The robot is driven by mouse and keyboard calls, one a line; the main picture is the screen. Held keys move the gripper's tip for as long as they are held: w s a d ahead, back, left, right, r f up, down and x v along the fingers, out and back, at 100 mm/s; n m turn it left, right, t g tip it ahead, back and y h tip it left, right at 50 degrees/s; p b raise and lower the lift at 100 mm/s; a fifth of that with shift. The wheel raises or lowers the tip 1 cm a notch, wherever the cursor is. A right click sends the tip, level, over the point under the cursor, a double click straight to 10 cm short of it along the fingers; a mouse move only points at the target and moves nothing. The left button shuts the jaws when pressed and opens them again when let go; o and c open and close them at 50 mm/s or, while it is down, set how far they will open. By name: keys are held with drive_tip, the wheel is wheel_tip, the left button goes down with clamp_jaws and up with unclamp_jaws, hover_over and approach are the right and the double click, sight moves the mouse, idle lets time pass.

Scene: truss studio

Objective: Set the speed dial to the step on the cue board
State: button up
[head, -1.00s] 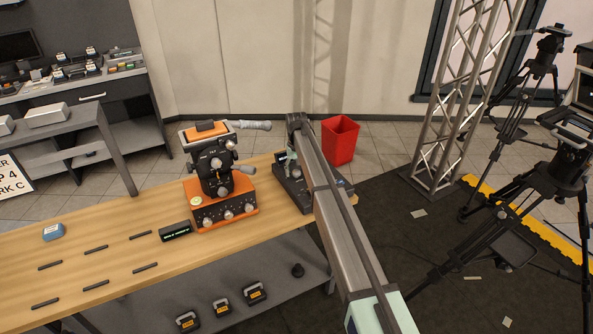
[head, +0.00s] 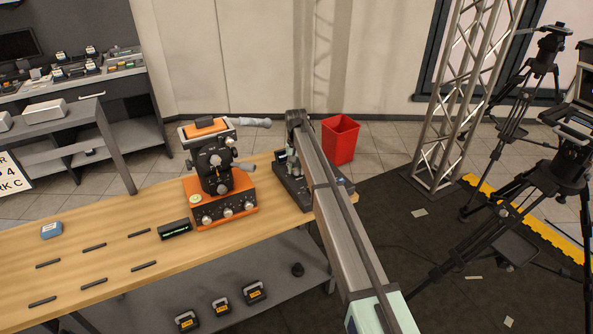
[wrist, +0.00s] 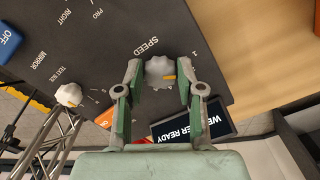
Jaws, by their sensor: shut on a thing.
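The speed dial (wrist: 158,68) is a pale ribbed knob with an orange mark, beside the word SPEED on a dark console (wrist: 110,45). The mark points to the right in the wrist view. A "1" shows near the right finger; the other step marks are hidden or unreadable. My gripper (wrist: 162,70) is shut on the dial, one green finger on each side. In the head view the console (head: 290,190) stands at the bench's right end, partly behind my arm. The cue board (head: 14,172) is cut off at the left edge; a "4" and "RK C" are readable.
A text size knob (wrist: 68,94) and a blue OFF button (wrist: 8,40) sit on the console, with a lit display (wrist: 208,122) near my right finger. An orange camera unit (head: 220,185) stands left of the console. A red bin (head: 340,140) is behind.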

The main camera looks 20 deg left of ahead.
drive_tip(key=m, duration=0.2)
drive_tip(key=m+b, duration=0.1)
drive_tip(key=shift+a+f+m, duration=0.1)
drive_tip(key=shift+f+m, duration=0.1)
drive_tip(key=shift+m, duration=0.2)
drive_tip(key=m+b, duration=0.1)
drive_tip(key=m, duration=0.2)
drive_tip(key=shift+m, duration=0.3)
drive_tip(key=m+b, duration=0.1)
drive_tip(key=m, duration=0.2)
drive_tip(key=shift+a+m, duration=0.1)
drive_tip(key=shift+m, duration=0.2)
drive_tip(key=shift+m+b, duration=0.45)
drive_tip(key=shift+m, duration=1.45)
drive_tip(key=o, duration=1.1)
drive_tip(key=shift+w, duration=0.1)
drive_tip(key=shift+o, duration=0.2)
drive_tip(key=shift+r, duration=0.1)
